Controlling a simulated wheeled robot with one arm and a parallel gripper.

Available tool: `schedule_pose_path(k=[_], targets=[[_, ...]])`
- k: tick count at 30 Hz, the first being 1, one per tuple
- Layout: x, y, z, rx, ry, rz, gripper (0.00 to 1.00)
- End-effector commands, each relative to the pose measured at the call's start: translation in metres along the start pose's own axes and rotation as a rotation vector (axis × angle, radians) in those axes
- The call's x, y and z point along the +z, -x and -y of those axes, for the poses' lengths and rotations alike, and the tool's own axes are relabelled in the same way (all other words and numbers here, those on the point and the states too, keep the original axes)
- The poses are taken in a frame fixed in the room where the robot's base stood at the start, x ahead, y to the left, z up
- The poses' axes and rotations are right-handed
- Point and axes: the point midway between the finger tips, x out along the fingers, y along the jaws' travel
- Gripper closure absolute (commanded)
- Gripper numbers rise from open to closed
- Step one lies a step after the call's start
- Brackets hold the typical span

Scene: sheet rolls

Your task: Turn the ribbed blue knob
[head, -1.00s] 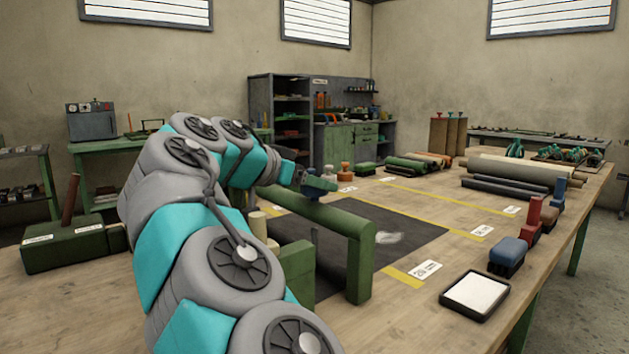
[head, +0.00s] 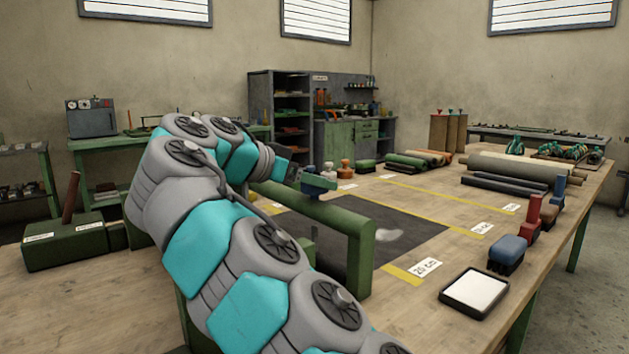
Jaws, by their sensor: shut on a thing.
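A green frame (head: 362,265) with a long top bar stands over a dark mat (head: 408,232) on the wooden bench. A small dark blue knob (head: 313,191) sits on top of the bar toward its far part; its ribs are too small to make out. My gripper (head: 319,182) reaches it from the left, with its fingers shut on the knob. The fingers hide the knob's upper part. My arm covers the near left end of the frame.
A black-rimmed white pad (head: 475,293), a blue-topped brush (head: 507,254) and red and blue upright handles stand at the bench's right edge. Rolls (head: 508,170) lie at the back right. A green box (head: 66,245) is at left. The mat's right side is mostly clear.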

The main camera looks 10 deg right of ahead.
Motion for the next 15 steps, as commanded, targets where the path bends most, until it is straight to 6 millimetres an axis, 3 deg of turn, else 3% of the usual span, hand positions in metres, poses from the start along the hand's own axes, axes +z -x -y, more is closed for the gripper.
schedule_pose_path(k=[10,11,15], targets=[[0.0007,-0.0005,-0.0002,0.002,0.001,0.001,0.92],[0.0007,-0.0005,-0.0001,0.002,0.001,0.001,0.35],[0.0007,-0.0004,-0.0001,0.002,0.001,0.001,0.19]])
